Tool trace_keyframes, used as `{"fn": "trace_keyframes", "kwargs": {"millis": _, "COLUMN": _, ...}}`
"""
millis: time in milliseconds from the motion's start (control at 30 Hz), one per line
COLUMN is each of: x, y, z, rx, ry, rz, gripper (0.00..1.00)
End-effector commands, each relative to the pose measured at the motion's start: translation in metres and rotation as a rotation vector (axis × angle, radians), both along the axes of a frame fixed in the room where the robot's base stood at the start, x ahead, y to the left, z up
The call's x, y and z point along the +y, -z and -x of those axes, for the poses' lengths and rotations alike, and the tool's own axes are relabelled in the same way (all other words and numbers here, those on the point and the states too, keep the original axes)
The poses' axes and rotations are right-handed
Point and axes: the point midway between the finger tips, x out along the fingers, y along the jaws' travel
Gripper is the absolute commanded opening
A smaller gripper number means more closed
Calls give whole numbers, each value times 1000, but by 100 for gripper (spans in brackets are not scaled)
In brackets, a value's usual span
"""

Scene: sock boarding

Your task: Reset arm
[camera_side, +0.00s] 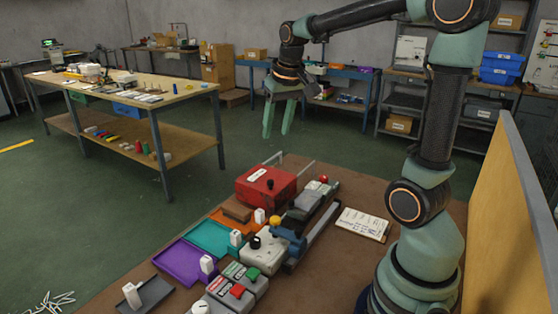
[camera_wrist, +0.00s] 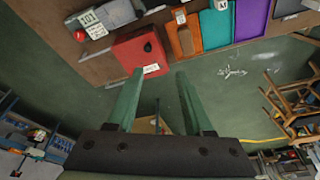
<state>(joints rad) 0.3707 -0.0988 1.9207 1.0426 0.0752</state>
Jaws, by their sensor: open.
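My gripper (camera_side: 277,133) hangs from my raised arm, fingers pointing down, open and with nothing between them. It is high above and beyond the far end of the brown workbench (camera_side: 330,255), apart from everything on it. In the wrist view my gripper (camera_wrist: 160,75) shows two green fingers spread apart, with floor between them. A red box (camera_side: 266,186) with a black knob sits at the bench's far end. The red box (camera_wrist: 141,53) also shows just past the left fingertip in the wrist view. No sock can be made out for certain.
Orange, teal (camera_side: 208,238), purple (camera_side: 182,262) and dark trays with white tags line the bench's left side. A grey box with green and red buttons (camera_side: 238,285) is in front. A clipboard (camera_side: 363,224) lies at right. A wooden panel (camera_side: 510,220) stands right of my arm.

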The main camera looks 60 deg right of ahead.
Motion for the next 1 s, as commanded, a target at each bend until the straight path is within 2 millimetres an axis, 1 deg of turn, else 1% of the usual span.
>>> {"fn": "trace_keyframes", "kwargs": {"millis": 33, "x": 21, "y": -5, "z": 7, "rx": -27, "ry": -52, "rz": 12, "gripper": 52}}
{"fn": "trace_keyframes", "kwargs": {"millis": 200, "x": 77, "y": -6, "z": 35, "rx": -96, "ry": -207, "rz": 40, "gripper": 52}}
{"fn": "trace_keyframes", "kwargs": {"millis": 300, "x": 104, "y": -2, "z": 52, "rx": -136, "ry": -293, "rz": 51, "gripper": 52}}
{"fn": "trace_keyframes", "kwargs": {"millis": 400, "x": 123, "y": 5, "z": 67, "rx": -169, "ry": -360, "rz": 60, "gripper": 52}}
{"fn": "trace_keyframes", "kwargs": {"millis": 500, "x": 136, "y": 10, "z": 77, "rx": -192, "ry": -406, "rz": 65, "gripper": 52}}
{"fn": "trace_keyframes", "kwargs": {"millis": 600, "x": 142, "y": 14, "z": 82, "rx": -205, "ry": -433, "rz": 68, "gripper": 52}}
{"fn": "trace_keyframes", "kwargs": {"millis": 1000, "x": 144, "y": 15, "z": 84, "rx": -207, "ry": -440, "rz": 68, "gripper": 52}}
